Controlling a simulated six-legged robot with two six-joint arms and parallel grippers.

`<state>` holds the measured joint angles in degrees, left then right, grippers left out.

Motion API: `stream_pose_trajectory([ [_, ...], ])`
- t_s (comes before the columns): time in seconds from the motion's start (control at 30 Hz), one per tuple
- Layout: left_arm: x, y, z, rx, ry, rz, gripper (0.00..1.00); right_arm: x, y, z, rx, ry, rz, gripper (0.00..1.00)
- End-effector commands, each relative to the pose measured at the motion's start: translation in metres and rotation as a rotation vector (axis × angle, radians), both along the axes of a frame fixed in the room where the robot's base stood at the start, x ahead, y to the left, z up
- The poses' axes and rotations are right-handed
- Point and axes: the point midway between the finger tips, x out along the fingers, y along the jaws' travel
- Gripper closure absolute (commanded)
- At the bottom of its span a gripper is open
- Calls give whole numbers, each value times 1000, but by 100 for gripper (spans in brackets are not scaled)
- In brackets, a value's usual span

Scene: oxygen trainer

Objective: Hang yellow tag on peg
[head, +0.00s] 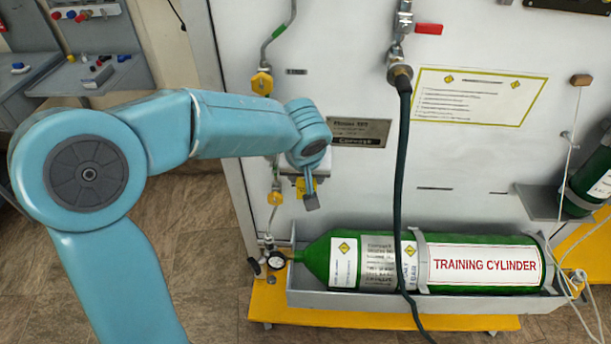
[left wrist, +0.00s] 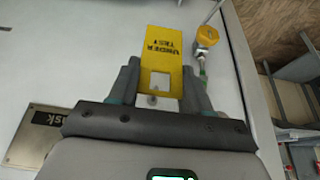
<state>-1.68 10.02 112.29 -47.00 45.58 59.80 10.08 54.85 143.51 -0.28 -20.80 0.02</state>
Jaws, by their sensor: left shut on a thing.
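The yellow tag (left wrist: 165,50), with dark lettering and a square cutout at its near end, is between the fingers of my left gripper (left wrist: 160,85), which is shut on it. In the head view the gripper (head: 309,192) is in front of the white panel, left of the cylinder's middle, and a small part of the tag (head: 300,186) shows. A small grey knob, perhaps the peg (left wrist: 152,100), shows just below the cutout in the left wrist view. I cannot tell whether the tag touches it. My right gripper is not in view.
A green training cylinder (head: 485,264) lies in a tray below the gripper. A dark hose (head: 403,160) hangs to the right. Pipework with a yellow fitting (head: 262,83) runs up the panel's left side, also seen in the wrist view (left wrist: 207,36). A metal nameplate (head: 359,131) is nearby.

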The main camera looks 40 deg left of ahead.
Motion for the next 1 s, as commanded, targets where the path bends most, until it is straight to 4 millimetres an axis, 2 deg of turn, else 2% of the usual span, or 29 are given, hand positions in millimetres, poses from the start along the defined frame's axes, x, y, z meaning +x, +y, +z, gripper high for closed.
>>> stream_pose_trajectory([
  [0.43, 25, 16, 0, 0, 1, 1, 80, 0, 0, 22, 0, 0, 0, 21],
  [0.7, 35, 21, -12, 1, -1, 0, 80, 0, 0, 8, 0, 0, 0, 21],
  [1.0, 36, 22, -12, 1, -1, -1, 80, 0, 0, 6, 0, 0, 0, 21],
])
